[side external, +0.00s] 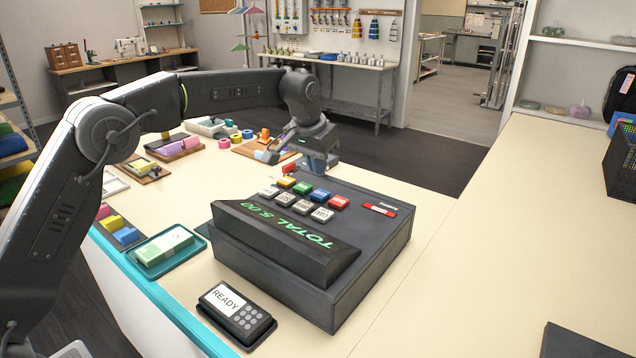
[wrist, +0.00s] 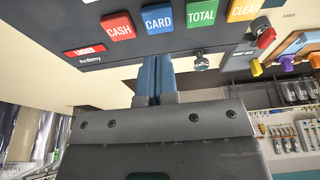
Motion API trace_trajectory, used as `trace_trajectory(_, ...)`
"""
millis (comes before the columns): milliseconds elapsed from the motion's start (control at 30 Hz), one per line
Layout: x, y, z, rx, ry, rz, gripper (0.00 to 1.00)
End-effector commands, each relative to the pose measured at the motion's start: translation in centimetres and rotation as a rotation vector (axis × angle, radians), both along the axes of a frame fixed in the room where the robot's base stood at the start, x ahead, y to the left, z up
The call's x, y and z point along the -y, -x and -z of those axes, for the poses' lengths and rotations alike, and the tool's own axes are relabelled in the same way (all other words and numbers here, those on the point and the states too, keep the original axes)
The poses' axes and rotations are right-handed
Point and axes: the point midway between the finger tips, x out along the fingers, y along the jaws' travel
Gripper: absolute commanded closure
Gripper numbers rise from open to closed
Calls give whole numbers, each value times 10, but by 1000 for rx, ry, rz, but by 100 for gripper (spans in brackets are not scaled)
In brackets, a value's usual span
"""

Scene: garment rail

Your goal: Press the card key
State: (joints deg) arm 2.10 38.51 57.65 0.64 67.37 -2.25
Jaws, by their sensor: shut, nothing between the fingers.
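The card key is a blue key marked CARD (wrist: 157,18), set in a row on the dark cash register. It also shows as the blue key in the side view (side external: 320,194). The red CASH key (wrist: 117,26) is left of it and the green TOTAL key (wrist: 202,11) right of it in the wrist view. My gripper (wrist: 156,58) is shut and empty. Its blue fingers appear just below the CARD key in the wrist view, with a gap. In the side view my gripper (side external: 319,166) is at the register's far side; its exact height is unclear.
The register (side external: 385,240) stands on the cream counter (side external: 480,240), its display reading TOTAL 5.00. A card reader (side external: 236,312) showing READY lies in front. A green tray (side external: 143,264) holds banknotes. A red-tagged key (wrist: 265,38) sticks out near the yellow CLEAR key (wrist: 245,8).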

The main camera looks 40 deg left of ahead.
Motion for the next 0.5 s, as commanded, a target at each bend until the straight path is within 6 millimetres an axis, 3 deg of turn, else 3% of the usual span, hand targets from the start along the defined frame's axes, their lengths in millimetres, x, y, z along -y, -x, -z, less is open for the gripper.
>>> trace_trajectory(200,0,-3,35,-2,0,0,100)
trace_trajectory(500,0,-3,50,1,0,0,100)
